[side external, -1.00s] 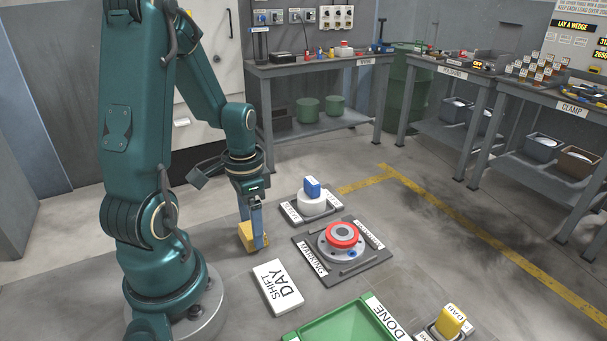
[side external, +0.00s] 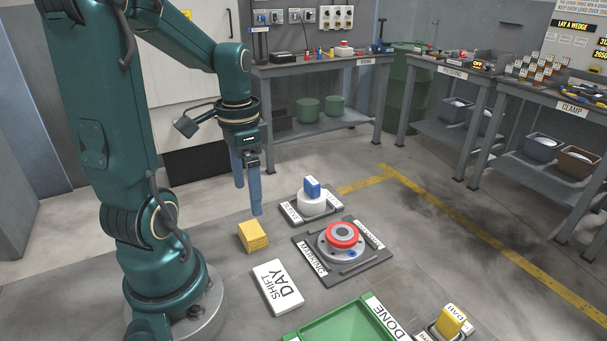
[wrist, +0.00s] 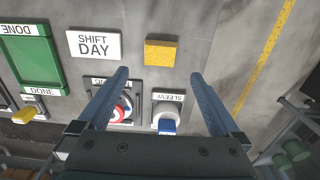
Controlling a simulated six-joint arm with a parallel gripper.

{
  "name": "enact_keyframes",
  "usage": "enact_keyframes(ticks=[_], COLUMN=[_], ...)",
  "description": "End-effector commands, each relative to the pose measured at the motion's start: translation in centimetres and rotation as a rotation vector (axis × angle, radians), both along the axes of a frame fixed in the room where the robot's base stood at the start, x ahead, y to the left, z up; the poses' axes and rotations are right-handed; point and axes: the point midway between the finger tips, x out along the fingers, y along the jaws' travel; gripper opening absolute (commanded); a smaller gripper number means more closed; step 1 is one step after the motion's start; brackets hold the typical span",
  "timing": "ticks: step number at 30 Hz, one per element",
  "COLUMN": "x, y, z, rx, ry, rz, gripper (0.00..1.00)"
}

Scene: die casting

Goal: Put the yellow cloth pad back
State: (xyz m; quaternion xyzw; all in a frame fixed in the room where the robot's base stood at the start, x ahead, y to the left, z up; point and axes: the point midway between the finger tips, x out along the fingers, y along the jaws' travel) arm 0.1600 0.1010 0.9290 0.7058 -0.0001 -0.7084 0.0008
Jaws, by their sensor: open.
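The yellow cloth pad (side external: 253,236) lies flat on the grey floor surface, left of the dark plate with the red ring and behind the SHIFT DAY sign. It also shows in the wrist view (wrist: 161,53), beyond and between my fingertips. My gripper (side external: 247,198) is open and empty, raised above the pad and apart from it. In the wrist view my gripper (wrist: 160,75) has its two blue fingers spread wide with nothing between them.
A white SHIFT DAY sign (side external: 277,287) lies near the pad. A red ring (side external: 342,236) sits on a labelled plate, with a blue-topped white piece (side external: 312,197) behind it. A green DONE tray (side external: 335,326) and a yellow-handled DAB piece (side external: 450,321) are in front.

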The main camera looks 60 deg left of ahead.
Motion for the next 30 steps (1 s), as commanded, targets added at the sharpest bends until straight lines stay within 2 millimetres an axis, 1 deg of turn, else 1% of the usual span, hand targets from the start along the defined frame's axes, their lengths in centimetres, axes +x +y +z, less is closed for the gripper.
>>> enact_keyframes(ticks=[1,4,8,11,14,17,18,21,24,27,30], x=[0.1,0.1,0.0,0.2,0.6,1.1,1.2,1.0,0.6,0.1,-0.2], y=[0.1,0.1,0.0,-0.5,-2.2,-5.0,-6.3,-9.2,-11.6,-13.2,-14.0], z=[0.9,2.1,3.1,3.6,4.1,4.7,5.0,5.4,5.6,5.8,5.8], rx=[0.005,0.003,0.001,0.010,0.042,0.081,0.091,0.091,0.065,0.031,0.007], ry=[-0.006,-0.003,-0.001,-0.011,-0.053,-0.141,-0.185,-0.294,-0.390,-0.456,-0.489], rz=[0.000,0.000,-0.001,-0.005,-0.014,-0.021,-0.022,-0.022,-0.019,-0.013,-0.006], gripper=[1.00,1.00,1.00,1.00,1.00,1.00,1.00,1.00,1.00,1.00,1.00])
